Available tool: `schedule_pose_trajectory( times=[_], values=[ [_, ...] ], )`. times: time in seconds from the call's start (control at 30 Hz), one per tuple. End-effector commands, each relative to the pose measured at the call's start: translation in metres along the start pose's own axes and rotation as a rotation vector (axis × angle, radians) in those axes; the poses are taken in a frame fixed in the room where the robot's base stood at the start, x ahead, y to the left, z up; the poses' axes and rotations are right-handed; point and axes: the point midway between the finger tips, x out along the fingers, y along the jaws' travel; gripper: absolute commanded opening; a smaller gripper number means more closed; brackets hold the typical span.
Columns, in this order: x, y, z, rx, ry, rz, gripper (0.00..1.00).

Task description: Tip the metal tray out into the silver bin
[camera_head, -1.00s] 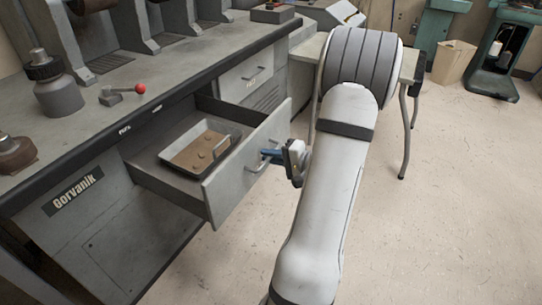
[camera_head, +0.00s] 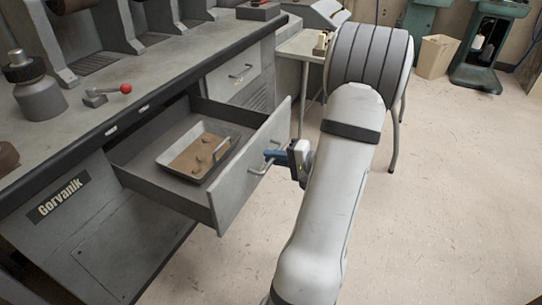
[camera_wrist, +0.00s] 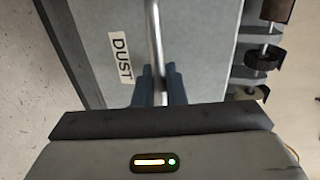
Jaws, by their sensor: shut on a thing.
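The metal tray (camera_head: 199,151) lies inside the pulled-out drawer (camera_head: 170,185) of the grey workbench, with brown material and a few small lumps in it. My gripper (camera_head: 279,158) is at the drawer's front, shut on the drawer handle (camera_head: 262,163). In the wrist view my gripper's blue fingers (camera_wrist: 159,86) close around the bar of the handle (camera_wrist: 153,40), beside a label reading DUST. I cannot make out a silver bin in these views.
The workbench top (camera_head: 150,75) carries a grey bottle (camera_head: 38,92) and a red-knobbed lever (camera_head: 125,88). A side table (camera_head: 305,45) and a cardboard box (camera_head: 438,56) stand behind. The floor at right is clear.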

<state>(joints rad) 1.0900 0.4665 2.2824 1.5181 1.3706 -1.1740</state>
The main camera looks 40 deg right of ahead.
Motion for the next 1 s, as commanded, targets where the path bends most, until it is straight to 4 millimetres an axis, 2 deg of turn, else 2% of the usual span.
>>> schedule_pose_trajectory(
  times=[0.23,0.27,0.43,0.67,0.77,1.0],
  values=[
    [0.003,0.0,0.003,0.003,-0.01,0.002,0.0],
    [0.003,0.0,0.003,0.003,-0.011,0.001,0.12],
    [0.004,0.0,0.004,0.001,-0.013,0.001,0.26],
    [0.005,-0.001,0.004,0.0,-0.014,0.001,0.27],
    [-0.001,-0.001,0.003,0.0,-0.012,0.001,0.27],
    [-0.039,-0.003,0.002,0.002,-0.009,0.001,0.27]
  ],
)
